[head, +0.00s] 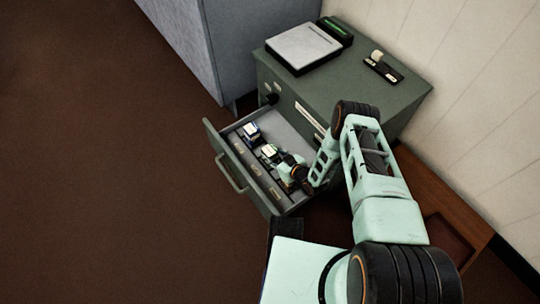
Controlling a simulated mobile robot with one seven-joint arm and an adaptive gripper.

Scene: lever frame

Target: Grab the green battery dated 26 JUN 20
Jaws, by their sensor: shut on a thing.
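An open drawer (237,158) of the dark green cabinet holds small batteries in a row of compartments. One battery with a white top and blue side (251,129) stands toward the far end. Another pale-topped battery (269,150) stands nearer the middle, close to my gripper. My gripper (284,168) is down inside the drawer, shut on a small battery that its fingers and wrist mostly hide. The colour of the held battery is not clear, and no date can be read on any battery at this size.
On the cabinet top (385,105) lie a white-topped device with a green display (303,47) and a small black object with a cream knob (382,67). The drawer handle (231,176) sticks out at the left. A grey panel (195,40) stands behind; brown floor at left is clear.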

